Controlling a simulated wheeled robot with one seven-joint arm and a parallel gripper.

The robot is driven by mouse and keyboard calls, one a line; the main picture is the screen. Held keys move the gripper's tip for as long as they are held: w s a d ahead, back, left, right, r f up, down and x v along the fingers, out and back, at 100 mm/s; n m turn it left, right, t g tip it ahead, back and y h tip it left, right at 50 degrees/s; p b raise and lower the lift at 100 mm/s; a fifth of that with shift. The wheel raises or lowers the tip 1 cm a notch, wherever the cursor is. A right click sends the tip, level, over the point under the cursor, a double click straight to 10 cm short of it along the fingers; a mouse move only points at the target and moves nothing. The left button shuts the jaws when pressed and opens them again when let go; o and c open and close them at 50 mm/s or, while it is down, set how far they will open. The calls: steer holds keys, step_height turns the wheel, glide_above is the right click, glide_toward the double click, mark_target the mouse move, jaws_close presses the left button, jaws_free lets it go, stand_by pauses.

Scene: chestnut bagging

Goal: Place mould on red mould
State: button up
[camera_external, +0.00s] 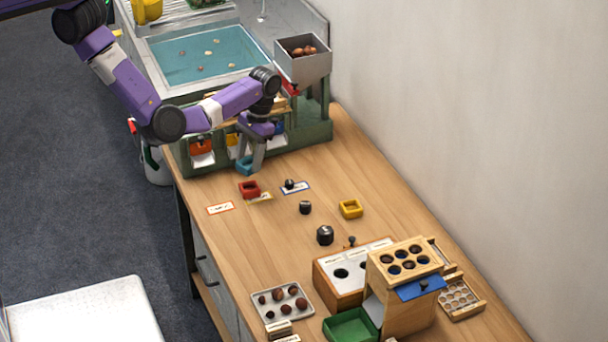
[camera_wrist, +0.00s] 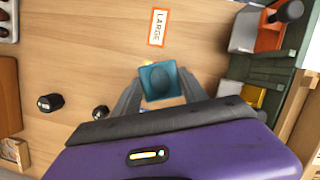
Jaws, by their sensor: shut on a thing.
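My gripper (camera_external: 252,160) is shut on a teal square mould (camera_external: 244,165) with a rounded hollow. It holds the mould above the table, in front of the green station. In the wrist view the teal mould (camera_wrist: 162,80) sits between the two fingers (camera_wrist: 160,92). The red mould (camera_external: 249,189) lies on the wooden table, just below the held mould in the external picture and apart from it. I cannot make out the red mould in the wrist view. A yellow mould (camera_external: 350,208) lies farther right on the table.
Several dark weights (camera_external: 325,235) and label cards (camera_external: 220,208) lie around the red mould. The green station (camera_external: 310,130) stands behind my gripper. A wooden box with holes (camera_external: 405,300), a green tray (camera_external: 350,328) and a chestnut tray (camera_external: 283,301) stand at the front.

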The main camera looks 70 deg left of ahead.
mark_target(250, 185)
steer(key=shift+f, duration=2.95)
steer(key=shift+f, duration=0.15)
steer(key=o, duration=1.4)
steer(key=v, duration=1.2)
